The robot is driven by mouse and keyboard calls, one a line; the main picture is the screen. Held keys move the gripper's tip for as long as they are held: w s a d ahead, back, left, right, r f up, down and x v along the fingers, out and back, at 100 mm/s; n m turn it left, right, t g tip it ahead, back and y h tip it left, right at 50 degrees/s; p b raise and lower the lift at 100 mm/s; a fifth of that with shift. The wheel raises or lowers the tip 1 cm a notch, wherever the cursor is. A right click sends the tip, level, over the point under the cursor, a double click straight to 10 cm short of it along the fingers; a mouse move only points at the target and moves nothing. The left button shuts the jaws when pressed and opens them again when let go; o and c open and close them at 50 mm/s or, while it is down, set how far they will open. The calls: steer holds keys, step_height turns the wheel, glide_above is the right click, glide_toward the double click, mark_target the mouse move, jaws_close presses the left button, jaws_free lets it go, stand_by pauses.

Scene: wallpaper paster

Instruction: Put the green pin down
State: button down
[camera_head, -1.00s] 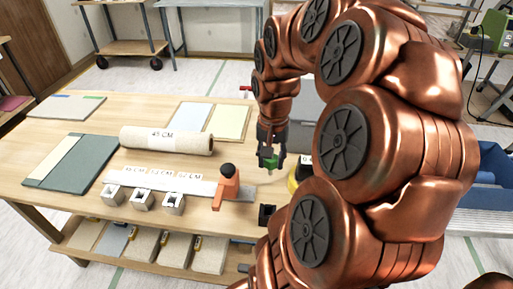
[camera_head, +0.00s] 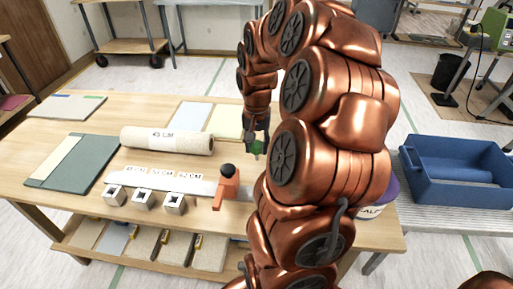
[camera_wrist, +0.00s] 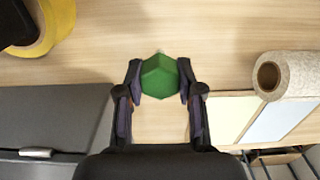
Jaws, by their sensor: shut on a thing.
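The green pin (camera_wrist: 159,76) is held between the two fingers of my gripper (camera_wrist: 159,82) in the wrist view. Its broad, faceted green head faces the camera, and bare wooden tabletop lies behind it. In the head view the green pin (camera_head: 257,147) shows just below my gripper (camera_head: 256,138), over the right part of the wooden table (camera_head: 95,198), partly covered by my arm. I cannot tell whether the pin touches the tabletop. Three small metal blocks with square openings (camera_head: 143,199) stand in a row near the table's front edge, by a strip with size labels (camera_head: 163,180).
An orange tool with a black knob (camera_head: 227,183) stands left of my arm. A blue bin (camera_head: 458,172) stands at right.

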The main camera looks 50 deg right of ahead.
mark_target(257, 143)
steer(key=shift+f, duration=0.75)
steer(key=shift+f, duration=0.2)
steer(key=c, duration=0.7)
jaws_free()
steer(key=shift+r, duration=0.1)
step_height(257, 143, up, 12)
steer(key=shift+r+b, duration=0.1)
steer(key=shift+b, duration=0.25)
